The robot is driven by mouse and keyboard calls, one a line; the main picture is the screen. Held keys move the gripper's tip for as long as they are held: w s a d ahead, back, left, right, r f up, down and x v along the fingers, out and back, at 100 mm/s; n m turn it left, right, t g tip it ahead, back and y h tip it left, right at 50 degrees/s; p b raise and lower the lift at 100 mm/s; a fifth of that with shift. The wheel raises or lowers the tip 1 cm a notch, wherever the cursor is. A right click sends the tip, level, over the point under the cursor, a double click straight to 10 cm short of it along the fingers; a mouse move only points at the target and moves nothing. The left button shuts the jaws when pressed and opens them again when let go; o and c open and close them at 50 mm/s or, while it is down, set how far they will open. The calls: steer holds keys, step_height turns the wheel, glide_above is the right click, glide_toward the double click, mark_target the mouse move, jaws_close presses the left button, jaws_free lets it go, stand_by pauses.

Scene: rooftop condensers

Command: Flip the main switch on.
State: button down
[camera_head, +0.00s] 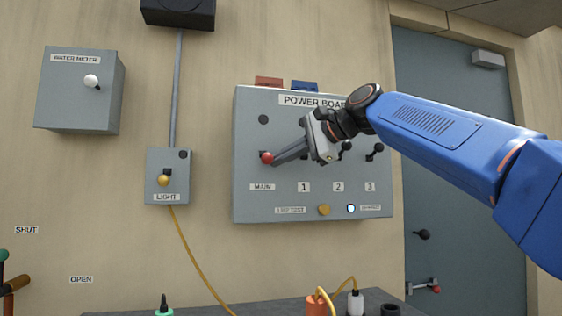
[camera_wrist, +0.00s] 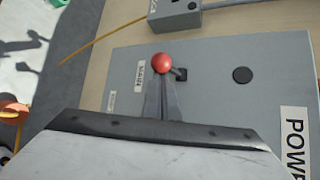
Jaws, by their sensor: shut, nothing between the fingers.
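The power board (camera_head: 245,200) is a grey box on the wall with switches labelled MAIN, 1, 2 and 3. The main switch (camera_head: 267,158) has a red ball knob and sits above the MAIN label (camera_head: 262,187). My gripper (camera_head: 277,158) is shut, its fingertips right at the red knob. In the wrist view the red knob (camera_wrist: 163,63) shows just beyond the tips of my shut fingers (camera_wrist: 160,85). Whether they touch cannot be told. The lever's stem and slot (camera_wrist: 181,74) show beside the knob. My gripper partly hides switch 1.
Dark-knobbed switches 2 (camera_head: 346,146) and 3 (camera_head: 377,148) are to the right, near my wrist. A light box (camera_head: 168,190) and a water meter box (camera_head: 80,95) hang to the left. A dark bench (camera_head: 240,308) with several items stands below. A door (camera_head: 460,170) is at right.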

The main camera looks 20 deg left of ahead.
steer(key=shift+a+r, duration=0.1)
steer(key=shift+r, duration=2.3)
steer(key=shift+r, duration=0.1)
